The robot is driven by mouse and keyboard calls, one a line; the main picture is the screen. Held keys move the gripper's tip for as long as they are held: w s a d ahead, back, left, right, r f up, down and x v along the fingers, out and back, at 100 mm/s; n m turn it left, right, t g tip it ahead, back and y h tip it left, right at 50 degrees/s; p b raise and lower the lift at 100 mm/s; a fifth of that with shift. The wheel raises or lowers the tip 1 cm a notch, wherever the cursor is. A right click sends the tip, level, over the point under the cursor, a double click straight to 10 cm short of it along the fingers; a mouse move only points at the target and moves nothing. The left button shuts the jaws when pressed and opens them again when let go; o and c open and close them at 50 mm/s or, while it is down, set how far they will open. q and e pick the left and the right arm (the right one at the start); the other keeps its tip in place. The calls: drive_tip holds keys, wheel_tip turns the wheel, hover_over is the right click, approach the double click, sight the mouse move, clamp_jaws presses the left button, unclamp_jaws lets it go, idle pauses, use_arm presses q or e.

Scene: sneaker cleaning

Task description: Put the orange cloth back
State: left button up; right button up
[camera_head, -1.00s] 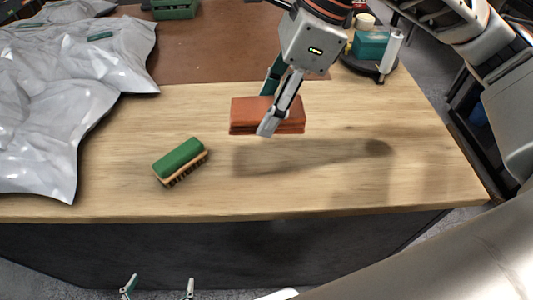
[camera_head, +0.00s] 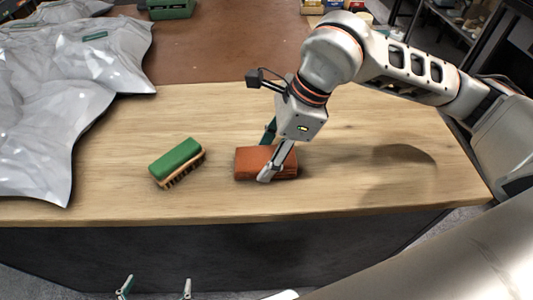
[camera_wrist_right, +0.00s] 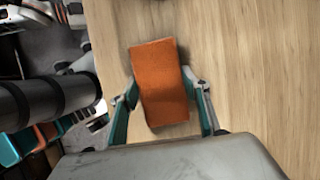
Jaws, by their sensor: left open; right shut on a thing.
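The orange cloth (camera_head: 250,163) is a folded rectangular block at the middle of the wooden table, close above or on its surface; I cannot tell if it touches. My right gripper (camera_head: 268,162) is shut on it, with a finger on each long side. In the right wrist view the cloth (camera_wrist_right: 162,85) stands between the two teal-lined fingers (camera_wrist_right: 162,110). My left gripper (camera_head: 155,288) is open and empty at the bottom edge of the head view, in front of the table.
A green-topped brush (camera_head: 176,160) lies on the wooden table (camera_head: 340,185) left of the cloth. A crumpled grey sheet (camera_head: 60,90) covers the table's left part. A brown mat (camera_head: 215,50) and a green box (camera_head: 170,8) are behind. The table's front right is clear.

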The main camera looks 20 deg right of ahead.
drive_tip(key=shift+f, duration=0.15)
drive_tip(key=o, duration=1.1)
drive_tip(key=v, duration=1.2)
drive_tip(key=shift+r, duration=0.25)
drive_tip(key=shift+s, duration=0.1)
